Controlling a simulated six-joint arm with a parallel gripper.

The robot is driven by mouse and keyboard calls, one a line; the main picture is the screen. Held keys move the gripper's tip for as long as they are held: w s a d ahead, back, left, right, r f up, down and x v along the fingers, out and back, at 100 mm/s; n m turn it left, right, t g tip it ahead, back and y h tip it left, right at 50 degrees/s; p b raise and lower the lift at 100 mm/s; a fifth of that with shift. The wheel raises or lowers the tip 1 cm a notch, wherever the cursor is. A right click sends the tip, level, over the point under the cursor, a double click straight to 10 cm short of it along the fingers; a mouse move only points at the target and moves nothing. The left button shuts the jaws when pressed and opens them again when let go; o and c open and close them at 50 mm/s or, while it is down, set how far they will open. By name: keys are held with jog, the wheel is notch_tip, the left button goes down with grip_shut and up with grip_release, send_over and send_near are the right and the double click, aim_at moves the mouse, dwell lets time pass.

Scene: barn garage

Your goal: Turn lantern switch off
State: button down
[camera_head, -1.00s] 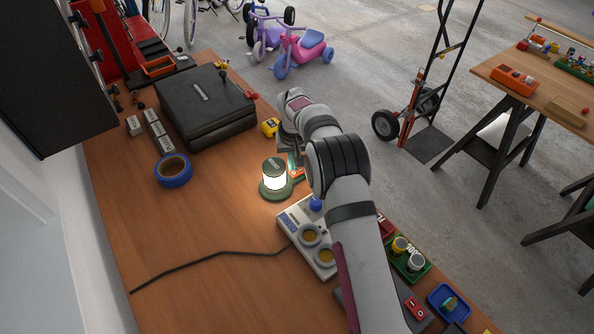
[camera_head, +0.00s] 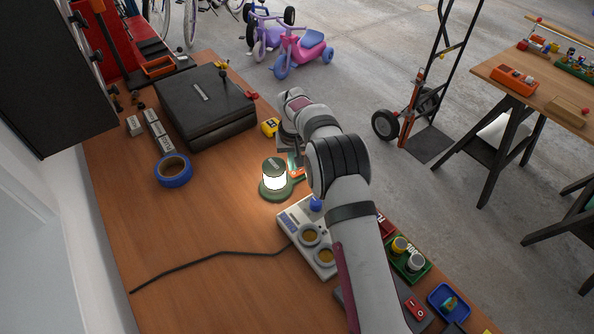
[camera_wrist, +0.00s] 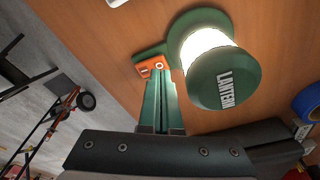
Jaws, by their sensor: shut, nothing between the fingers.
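The lantern (camera_head: 274,180) is green with a glowing white band and stands upright on the wooden workbench. In the wrist view the lantern (camera_wrist: 222,75) shows its lettered top, and its light is on. Its orange rocker switch (camera_wrist: 151,67), marked I and O, sits on a green base extension beside the lamp. My gripper (camera_wrist: 160,77) is shut and empty. Its fingertips are at the edge of the switch, close to the O end; I cannot tell whether they touch it. In the head view the switch (camera_head: 297,172) is partly hidden by my arm.
A blue tape roll (camera_head: 173,170) and a black case (camera_head: 206,107) lie left of the lantern. A yellow tape measure (camera_head: 270,127) sits behind it. A grey device with round dials (camera_head: 306,236) stands in front.

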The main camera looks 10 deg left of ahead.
aim_at(294, 174)
jog(key=shift+f, duration=0.85)
dwell(0.4)
notch_tip(294, 174, up, 7)
jog(key=shift+f, duration=0.15)
dwell(0.4)
jog(key=s+d+r+m+g, duration=0.1)
jog(key=s+d+r+m, duration=0.1)
jog(key=s+d+r, duration=0.55)
jog(key=s+d+r+m, duration=0.2)
jog(key=s+d+r, duration=0.3)
jog(key=s+r, duration=0.4)
jog(key=s+d+f+m, duration=0.2)
jog(key=s, duration=1)
jog(key=s+d+f+m+g+y, duration=0.1)
jog(key=s+d+m, duration=0.1)
jog(key=s, duration=1)
jog(key=shift+d+f+m, duration=0.3)
jog(key=shift+f, duration=0.05)
